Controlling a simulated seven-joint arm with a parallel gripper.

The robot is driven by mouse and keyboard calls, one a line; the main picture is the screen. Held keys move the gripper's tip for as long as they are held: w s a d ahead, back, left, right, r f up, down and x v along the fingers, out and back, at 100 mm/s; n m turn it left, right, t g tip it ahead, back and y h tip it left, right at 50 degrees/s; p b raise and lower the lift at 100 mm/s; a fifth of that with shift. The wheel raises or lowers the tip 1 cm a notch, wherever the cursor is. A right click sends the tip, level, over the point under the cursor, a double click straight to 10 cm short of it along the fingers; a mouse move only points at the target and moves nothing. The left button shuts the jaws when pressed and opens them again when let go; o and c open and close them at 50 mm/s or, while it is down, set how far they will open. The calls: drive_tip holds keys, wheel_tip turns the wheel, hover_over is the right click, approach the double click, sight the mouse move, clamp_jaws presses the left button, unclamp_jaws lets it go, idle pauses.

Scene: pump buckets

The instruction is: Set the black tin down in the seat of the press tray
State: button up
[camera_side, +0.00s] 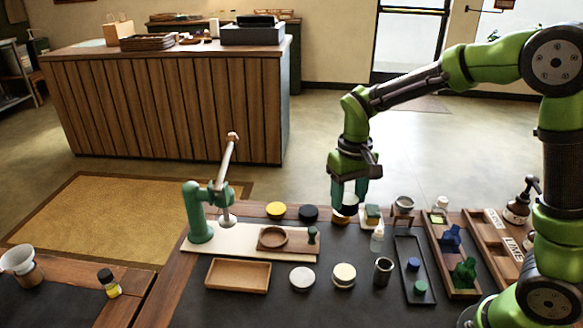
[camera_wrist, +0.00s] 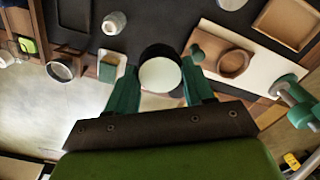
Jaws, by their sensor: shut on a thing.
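In the wrist view the tin's pale top (camera_wrist: 160,75) shows between my fingers (camera_wrist: 162,88). The tin is held upright near the back edge of the bench; the side view does not show clearly how much gap is under it. The press tray (camera_side: 287,230), brown with a round recessed seat (camera_side: 271,238), lies to the left on a white board. The seat looks empty, also in the wrist view (camera_wrist: 232,64).
A green press (camera_side: 201,229) with a raised lever stands left of the tray. A yellow disc (camera_side: 276,210) and a black disc (camera_side: 308,213) lie behind the tray.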

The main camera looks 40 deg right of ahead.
drive_tip(key=w+a, duration=1.2)
drive_tip(key=shift+f, duration=4.45)
drive_tip(key=shift+f, duration=0.25)
drive_tip(key=shift+f, duration=0.4)
drive_tip(key=shift+f, duration=0.3)
drive_tip(key=o, duration=1.1)
drive_tip(key=shift+c, duration=0.2)
